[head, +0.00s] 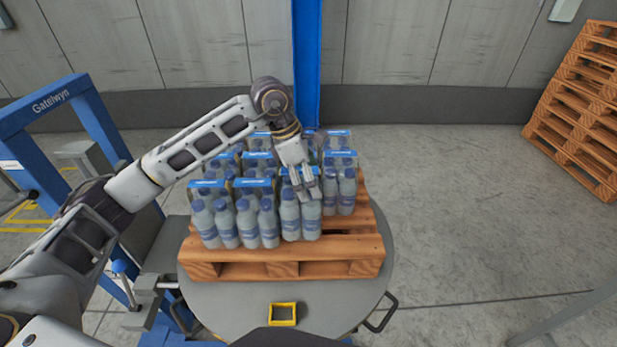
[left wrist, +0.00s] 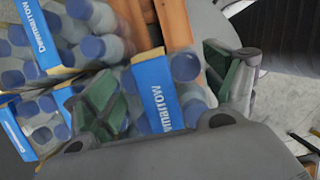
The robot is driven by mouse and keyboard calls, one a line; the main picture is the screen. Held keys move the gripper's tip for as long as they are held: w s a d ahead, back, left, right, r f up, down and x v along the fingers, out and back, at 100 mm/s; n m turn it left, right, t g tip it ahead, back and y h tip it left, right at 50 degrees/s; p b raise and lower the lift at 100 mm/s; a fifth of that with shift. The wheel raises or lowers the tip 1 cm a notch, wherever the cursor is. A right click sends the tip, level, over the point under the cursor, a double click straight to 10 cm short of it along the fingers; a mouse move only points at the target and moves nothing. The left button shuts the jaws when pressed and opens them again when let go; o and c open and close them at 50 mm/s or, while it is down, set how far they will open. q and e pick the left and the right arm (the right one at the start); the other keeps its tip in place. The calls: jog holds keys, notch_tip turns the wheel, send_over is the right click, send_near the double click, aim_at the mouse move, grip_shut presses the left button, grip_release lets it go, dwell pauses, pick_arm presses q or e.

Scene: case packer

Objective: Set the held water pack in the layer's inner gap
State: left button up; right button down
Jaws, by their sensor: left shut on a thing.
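My left gripper (head: 308,192) is shut on a water pack (head: 301,222), a group of clear bottles with blue caps and a blue label. The held pack is upright, beside the front-row packs (head: 232,222) on the wooden pallet (head: 290,270). I cannot tell whether its base touches the pallet. In the left wrist view the held pack's blue label (left wrist: 160,92) lies between the green-padded fingers (left wrist: 172,95), with other packs (left wrist: 50,60) to the left. My arm and gripper hide part of the layer behind. My right gripper is out of view.
The pallet stands on a round grey turntable (head: 240,302) with a yellow-edged square (head: 283,314) at its front. A blue post (head: 306,60) rises behind the layer. A blue frame (head: 50,98) stands left, and stacked pallets (head: 580,110) stand far right. The floor at right is clear.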

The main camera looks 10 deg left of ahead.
pick_arm(q)
notch_tip(320, 180, down, 3)
jog(key=shift+f, duration=0.1)
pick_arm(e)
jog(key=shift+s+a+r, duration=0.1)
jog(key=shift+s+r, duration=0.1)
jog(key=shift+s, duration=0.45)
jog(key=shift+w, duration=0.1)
pick_arm(q)
jog(key=o, duration=1.3)
jog(key=shift+f, duration=0.15)
jog(key=o, duration=0.3)
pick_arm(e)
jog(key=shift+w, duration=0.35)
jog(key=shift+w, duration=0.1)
